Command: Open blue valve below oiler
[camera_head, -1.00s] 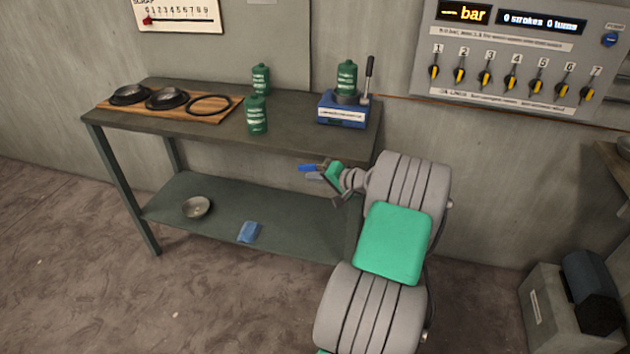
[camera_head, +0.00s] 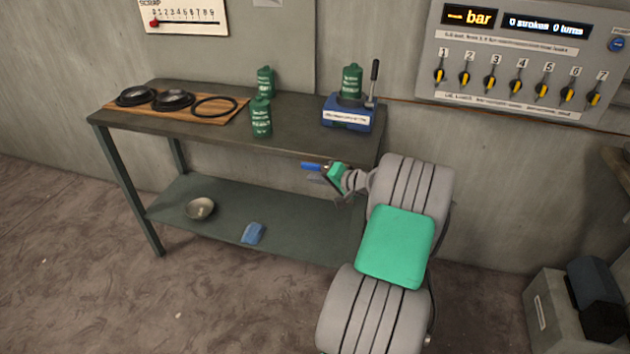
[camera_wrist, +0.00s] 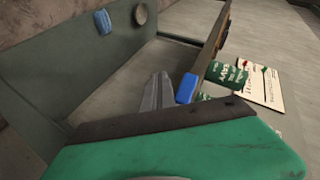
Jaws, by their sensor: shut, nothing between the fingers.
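The blue valve handle (camera_head: 312,165) shows below the front edge of the bench, beneath the oiler. In the wrist view the blue handle (camera_wrist: 186,88) lies against the bench's edge, just right of the fingers. The oiler (camera_head: 347,112) stands on the bench's right end, with a blue base, a green bottle on top and a dark lever. My gripper (camera_head: 318,178) is close below the blue handle. In the wrist view my gripper (camera_wrist: 158,92) is shut and empty, its fingers beside the handle. Whether they touch it I cannot tell. The valve body is hidden.
The bench top (camera_head: 205,132) carries a wooden board (camera_head: 185,115) with dark rings and green bottles (camera_head: 261,117). The lower shelf (camera_head: 180,222) holds a metal bowl (camera_head: 200,208) and a blue cloth-like piece (camera_head: 253,233). A panel (camera_head: 520,50) with numbered switches hangs at right.

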